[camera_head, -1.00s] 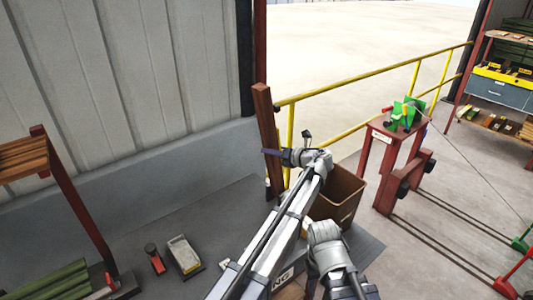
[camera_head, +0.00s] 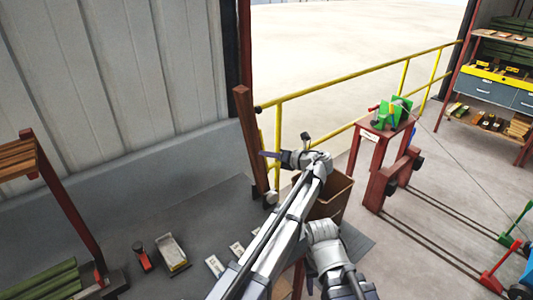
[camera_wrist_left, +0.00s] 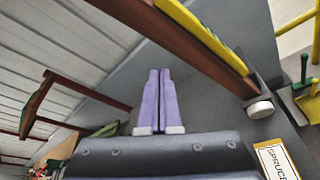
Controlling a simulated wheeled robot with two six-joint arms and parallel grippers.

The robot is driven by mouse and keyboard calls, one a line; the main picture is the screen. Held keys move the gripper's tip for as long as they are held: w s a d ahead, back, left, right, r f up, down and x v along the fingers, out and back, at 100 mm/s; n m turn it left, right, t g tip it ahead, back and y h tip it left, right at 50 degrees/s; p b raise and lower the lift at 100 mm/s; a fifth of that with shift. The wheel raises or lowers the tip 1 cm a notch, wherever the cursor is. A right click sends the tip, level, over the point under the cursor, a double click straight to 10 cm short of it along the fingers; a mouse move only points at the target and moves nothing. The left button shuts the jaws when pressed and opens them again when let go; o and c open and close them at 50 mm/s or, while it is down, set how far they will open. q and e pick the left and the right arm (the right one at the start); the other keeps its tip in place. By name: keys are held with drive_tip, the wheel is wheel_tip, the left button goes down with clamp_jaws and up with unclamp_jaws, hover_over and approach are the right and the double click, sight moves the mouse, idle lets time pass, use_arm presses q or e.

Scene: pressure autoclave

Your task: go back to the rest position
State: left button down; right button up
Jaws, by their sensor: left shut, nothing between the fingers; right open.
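My left arm reaches up from the bottom of the head view and bends at its wrist. My left gripper (camera_head: 266,154) points left, its purple fingers in front of an upright brown post (camera_head: 247,130). In the left wrist view the two purple fingers (camera_wrist_left: 158,100) lie side by side, shut, with nothing between them. The brown post (camera_wrist_left: 190,45) runs diagonally just beyond the fingers; I cannot tell whether they touch it. My right gripper is in neither current view.
A brown bin (camera_head: 336,194) is partly behind my left arm. A yellow railing (camera_head: 330,84) runs behind it. A red stand (camera_head: 368,150) holds a green device (camera_head: 392,115). A wooden-topped rack (camera_head: 18,158) stands at left.

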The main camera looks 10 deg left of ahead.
use_arm(q)
drive_tip(key=s+a+f+n+g+h, duration=0.35)
drive_tip(key=s+f+n, duration=0.35)
drive_tip(key=s+n, duration=0.35)
drive_tip(key=s+a+f+n+g+h, duration=0.2)
drive_tip(key=s+f+n+h, duration=0.4)
drive_tip(key=s+n, duration=0.45)
drive_tip(key=s+d+f+n+h, duration=0.3)
drive_tip(key=s+d+n+h, duration=0.1)
drive_tip(key=s+n, duration=0.65)
drive_tip(key=s+d+m+g+y, duration=0.1)
drive_tip(key=s+d+m, duration=0.2)
drive_tip(key=d, duration=0.8)
drive_tip(key=shift+s+m+g, duration=0.35)
drive_tip(key=shift+s, duration=0.75)
drive_tip(key=shift+a+y, duration=0.1)
drive_tip(key=shift+y, duration=0.15)
